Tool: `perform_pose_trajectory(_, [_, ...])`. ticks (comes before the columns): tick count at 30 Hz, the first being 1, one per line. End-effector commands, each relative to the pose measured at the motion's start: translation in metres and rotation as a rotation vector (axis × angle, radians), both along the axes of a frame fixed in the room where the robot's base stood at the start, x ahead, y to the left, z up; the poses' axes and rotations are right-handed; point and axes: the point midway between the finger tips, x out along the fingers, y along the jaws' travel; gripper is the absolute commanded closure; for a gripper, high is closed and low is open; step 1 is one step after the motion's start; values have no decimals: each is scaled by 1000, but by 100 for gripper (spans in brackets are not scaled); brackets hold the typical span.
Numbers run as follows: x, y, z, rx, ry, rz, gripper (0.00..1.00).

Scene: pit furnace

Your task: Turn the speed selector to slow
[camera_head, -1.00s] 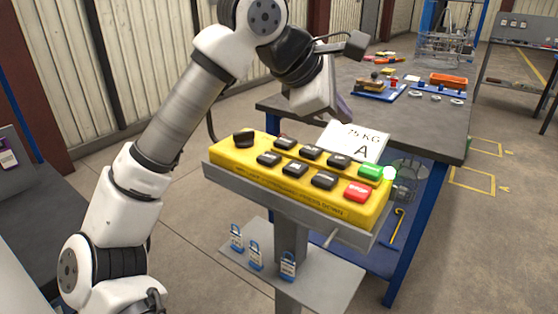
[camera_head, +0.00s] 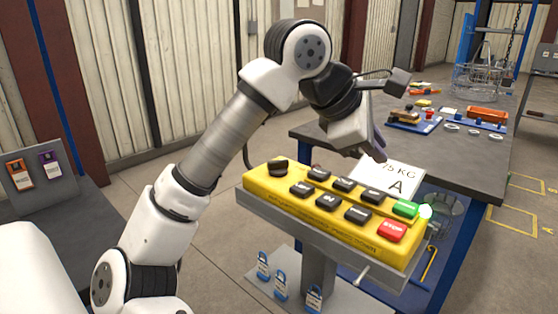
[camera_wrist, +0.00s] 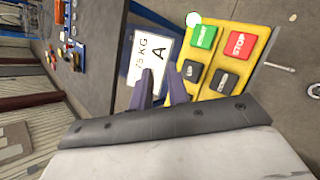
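The yellow control box (camera_head: 330,211) rests on a grey stand in the head view. A round black knob (camera_head: 278,166), which looks like the speed selector, is at its far left end; its setting is too small to read. Several black buttons, a green button (camera_head: 405,208) and a red STOP button (camera_head: 392,230) fill the rest. My gripper (camera_wrist: 160,78) is above the back right of the box, by the card, well right of the knob. Its purple fingers are a little apart with nothing between them. The wrist view shows the green and red end of the box, not the knob.
A white card (camera_head: 398,178) reading "75 KG A" stands behind the box. A grey workbench (camera_head: 455,150) with trays and parts is behind. A dark table (camera_head: 75,205) with orange and purple tags is at the left.

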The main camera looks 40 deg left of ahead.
Motion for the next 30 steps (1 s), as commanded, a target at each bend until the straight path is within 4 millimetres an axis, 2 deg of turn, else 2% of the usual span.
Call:
perform_pose_trajectory(1, [4, 6, 9, 3, 29, 18, 76])
perform_pose_trajectory(3, [11, 19, 16, 9, 96, 60, 67])
perform_pose_trajectory(5, [18, 36, 24, 17, 175, 111, 66])
perform_pose_trajectory(9, [25, 87, 38, 44, 394, 271, 66])
perform_pose_trajectory(15, [11, 152, 57, 78, 652, 497, 66])
perform_pose_trajectory(18, [2, 172, 64, 88, 731, 575, 66])
perform_pose_trajectory(23, [-7, 186, 66, 94, 788, 634, 66])
perform_pose_trajectory(30, [-8, 187, 40, 92, 793, 634, 66])
